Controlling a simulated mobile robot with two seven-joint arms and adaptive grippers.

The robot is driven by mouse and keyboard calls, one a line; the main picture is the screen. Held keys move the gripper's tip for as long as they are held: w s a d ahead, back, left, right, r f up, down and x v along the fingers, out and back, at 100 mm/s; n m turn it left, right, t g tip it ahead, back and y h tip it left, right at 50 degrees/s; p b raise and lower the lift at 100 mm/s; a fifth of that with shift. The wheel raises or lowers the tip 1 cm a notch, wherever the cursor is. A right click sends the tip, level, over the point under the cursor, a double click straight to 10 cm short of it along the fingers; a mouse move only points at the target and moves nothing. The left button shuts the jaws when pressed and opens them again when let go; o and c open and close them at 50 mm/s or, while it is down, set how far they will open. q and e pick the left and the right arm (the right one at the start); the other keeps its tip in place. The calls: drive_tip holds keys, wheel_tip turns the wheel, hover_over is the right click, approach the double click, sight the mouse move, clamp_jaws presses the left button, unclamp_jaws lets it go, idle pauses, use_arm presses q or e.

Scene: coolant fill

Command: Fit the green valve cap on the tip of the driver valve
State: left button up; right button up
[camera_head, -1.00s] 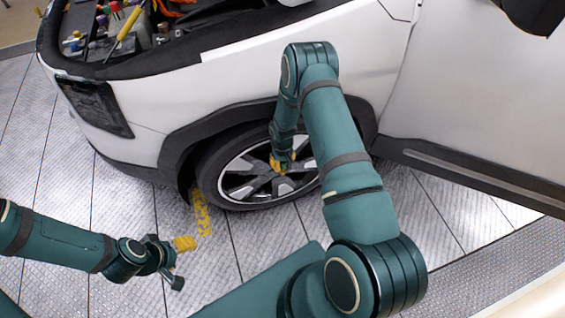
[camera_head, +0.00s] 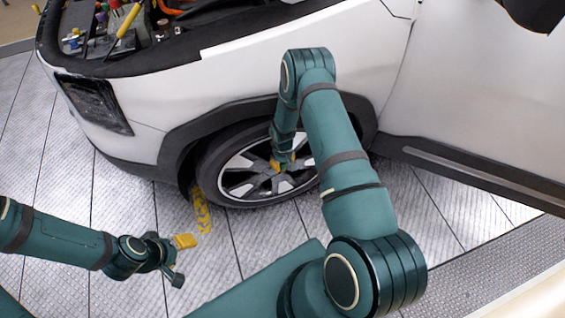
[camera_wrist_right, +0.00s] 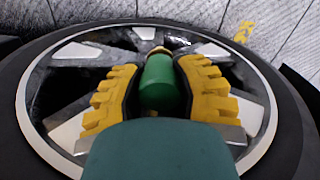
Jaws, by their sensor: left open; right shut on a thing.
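The green valve cap (camera_wrist_right: 161,84) sits between the yellow fingers of my right gripper (camera_wrist_right: 160,92) in the right wrist view. A small brass-coloured tip, likely the valve (camera_wrist_right: 159,50), shows just beyond the cap's far end. I cannot tell whether cap and tip touch. In the head view my right gripper (camera_head: 281,165) is at the wheel (camera_head: 240,172) of the white car, in front of the spokes; the cap is too small to make out there. My left gripper (camera_head: 182,256) is open and empty over the floor, left of the wheel.
The white car body (camera_head: 240,85) and dark wheel arch stand close above my right gripper. The open engine bay (camera_head: 140,35) holds several coloured parts at the upper left. Yellow floor marking (camera_head: 201,212) lies beside the tyre. The floor at left is clear.

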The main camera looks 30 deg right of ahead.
drive_tip(key=shift+f, duration=0.35)
drive_tip(key=shift+f, duration=0.2)
clamp_jaws()
drive_tip(key=o, duration=1)
unclamp_jaws()
drive_tip(key=shift+r, duration=0.15)
wheel_tip(320, 180, up, 12)
drive_tip(key=shift+f, duration=0.1)
